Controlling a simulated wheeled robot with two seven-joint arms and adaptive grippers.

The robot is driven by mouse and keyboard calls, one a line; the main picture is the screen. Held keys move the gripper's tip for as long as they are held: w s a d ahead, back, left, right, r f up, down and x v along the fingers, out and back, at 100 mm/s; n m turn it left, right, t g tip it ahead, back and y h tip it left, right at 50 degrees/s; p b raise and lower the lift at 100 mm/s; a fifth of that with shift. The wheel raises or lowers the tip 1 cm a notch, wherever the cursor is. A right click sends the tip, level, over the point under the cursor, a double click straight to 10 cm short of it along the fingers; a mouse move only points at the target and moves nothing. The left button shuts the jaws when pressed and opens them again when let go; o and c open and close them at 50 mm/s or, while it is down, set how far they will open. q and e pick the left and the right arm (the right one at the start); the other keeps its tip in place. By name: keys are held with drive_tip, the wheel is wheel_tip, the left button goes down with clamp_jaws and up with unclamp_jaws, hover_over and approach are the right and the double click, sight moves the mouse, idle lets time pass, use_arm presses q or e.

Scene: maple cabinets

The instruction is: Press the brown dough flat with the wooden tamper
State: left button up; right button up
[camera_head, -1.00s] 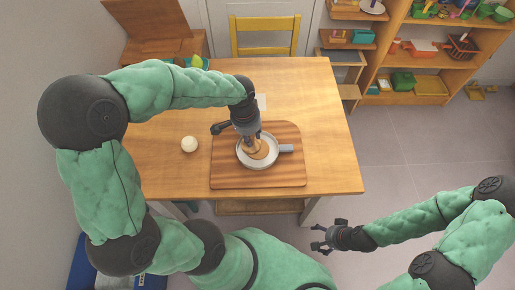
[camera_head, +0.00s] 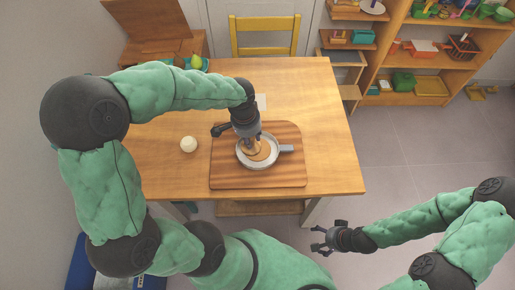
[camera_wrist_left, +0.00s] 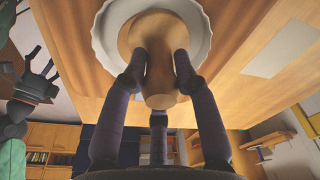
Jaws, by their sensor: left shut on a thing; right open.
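My left gripper (camera_head: 251,139) is shut on the wooden tamper (camera_wrist_left: 158,75), which points down into a round white pan (camera_head: 243,162) with a grey handle. The brown dough (camera_head: 264,154) lies in the pan, partly hidden by the tamper and gripper. In the left wrist view three dark fingers surround the tamper's handle, and the tamper's wide end is against or just over the dough; I cannot tell which. The pan's pale fluted rim (camera_wrist_left: 205,42) shows around it. My right gripper (camera_head: 322,239) is open and empty, off the table at the lower right.
The pan sits on a brown wooden board (camera_head: 290,172) on the wooden table (camera_head: 310,100). A cream ball (camera_head: 188,144) lies left of the board. A yellow chair (camera_head: 264,24) stands behind the table, and shelves (camera_head: 400,60) stand at the right.

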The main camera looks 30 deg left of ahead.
use_arm(q)
drive_tip(key=shift+f, duration=0.45)
idle(1.0)
drive_tip(key=shift+r+p, duration=0.35)
drive_tip(key=shift+r, duration=0.3)
idle(0.3)
wheel_tip(320, 180, up, 8)
drive_tip(key=p, duration=0.6)
drive_tip(key=shift+p, duration=0.35)
